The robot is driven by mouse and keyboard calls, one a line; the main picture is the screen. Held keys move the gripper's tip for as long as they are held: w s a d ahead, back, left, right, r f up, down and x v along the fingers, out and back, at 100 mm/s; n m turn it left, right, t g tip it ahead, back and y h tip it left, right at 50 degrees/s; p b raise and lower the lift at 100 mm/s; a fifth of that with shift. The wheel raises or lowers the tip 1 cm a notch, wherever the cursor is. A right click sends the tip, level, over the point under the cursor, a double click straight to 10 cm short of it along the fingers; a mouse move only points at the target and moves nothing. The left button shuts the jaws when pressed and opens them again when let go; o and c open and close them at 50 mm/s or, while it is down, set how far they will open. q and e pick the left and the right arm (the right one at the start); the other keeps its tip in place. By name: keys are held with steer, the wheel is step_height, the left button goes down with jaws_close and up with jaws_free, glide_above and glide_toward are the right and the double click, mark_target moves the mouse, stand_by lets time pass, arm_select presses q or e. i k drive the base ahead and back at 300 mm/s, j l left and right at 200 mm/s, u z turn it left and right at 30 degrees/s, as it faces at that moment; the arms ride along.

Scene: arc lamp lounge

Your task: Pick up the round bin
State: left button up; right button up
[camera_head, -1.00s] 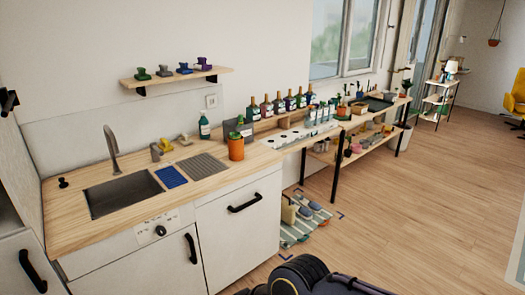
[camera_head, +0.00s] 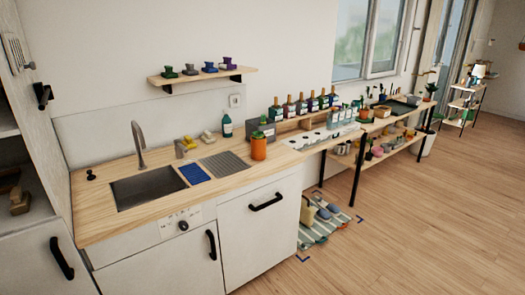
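I cannot make out a round bin in this view. The round containers I see are an orange pot (camera_head: 258,149) with a green plant on the counter and a white planter (camera_head: 427,141) on the floor past the long bench, partly hidden by it. Neither clearly looks like a bin. Neither of my grippers is in view.
A wooden counter (camera_head: 105,212) with a sink (camera_head: 150,187) runs along the wall above white cabinets. A long bench (camera_head: 340,142) with bottles continues right. A striped mat (camera_head: 318,232) with boots lies on the floor. An open cupboard (camera_head: 35,212) stands at left. Wooden floor at right is clear.

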mark_target(258, 147)
steer(key=i+u, duration=0.1)
steer(key=u, duration=0.35)
steer(key=i+l+u, duration=0.4)
steer(key=i+l, duration=0.25)
steer(key=i+l+u, duration=0.4)
steer(key=i+l, duration=0.35)
steer(key=l, duration=0.15)
steer(key=i+l, duration=0.25)
steer(key=l, duration=0.15)
steer(key=i+l, duration=0.55)
steer(key=l, duration=0.2)
